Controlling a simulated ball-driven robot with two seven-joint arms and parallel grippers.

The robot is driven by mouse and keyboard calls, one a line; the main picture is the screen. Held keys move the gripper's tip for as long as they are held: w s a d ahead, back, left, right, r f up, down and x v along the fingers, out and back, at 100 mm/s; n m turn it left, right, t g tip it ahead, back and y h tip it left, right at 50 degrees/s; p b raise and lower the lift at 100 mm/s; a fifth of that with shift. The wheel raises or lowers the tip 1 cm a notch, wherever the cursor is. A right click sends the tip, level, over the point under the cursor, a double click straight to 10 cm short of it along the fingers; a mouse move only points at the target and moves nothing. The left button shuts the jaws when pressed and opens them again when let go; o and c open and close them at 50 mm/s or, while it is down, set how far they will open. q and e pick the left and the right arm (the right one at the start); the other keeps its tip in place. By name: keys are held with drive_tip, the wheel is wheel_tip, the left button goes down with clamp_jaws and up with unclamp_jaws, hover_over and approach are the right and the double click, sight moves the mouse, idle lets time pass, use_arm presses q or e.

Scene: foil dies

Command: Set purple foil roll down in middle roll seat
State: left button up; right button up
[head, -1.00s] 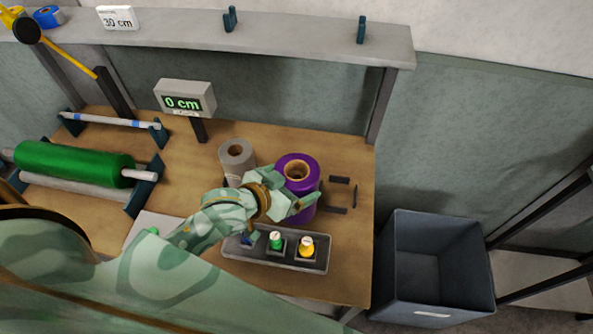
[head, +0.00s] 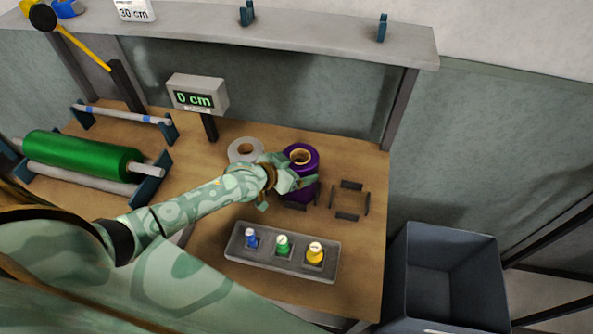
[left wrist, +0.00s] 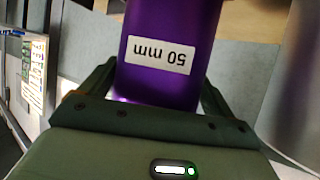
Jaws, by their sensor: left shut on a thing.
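The purple foil roll (head: 303,158) stands upright at the middle roll seat, whose dark bracket (head: 294,206) shows at its foot. I cannot tell whether the roll rests on the table or hangs just above it. My left gripper (head: 292,177) is shut on its side. In the left wrist view, the purple roll (left wrist: 165,25) sits between both fingers, with an upside-down "50 mm" label. The gripper hides part of the roll and the seat. My right gripper is not in view.
A grey roll (head: 246,149) stands just left of the purple one. An empty seat with dark brackets (head: 350,216) lies to the right. A tray (head: 282,262) with blue, green and yellow-topped pieces is in front. A blue-grey bin (head: 450,290) stands at the right.

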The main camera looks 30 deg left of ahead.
use_arm(q)
drive_tip(key=shift+w+f, duration=0.15)
drive_tip(key=shift+f, duration=0.25)
drive_tip(key=o, duration=1.8)
drive_tip(key=shift+f, duration=0.15)
drive_tip(key=shift+s+r, duration=0.3)
drive_tip(key=shift+s, duration=0.05)
drive_tip(key=p+v, duration=0.2)
drive_tip(key=v, duration=0.9)
drive_tip(key=shift+s+p, duration=0.25)
drive_tip(key=shift+p, duration=0.1)
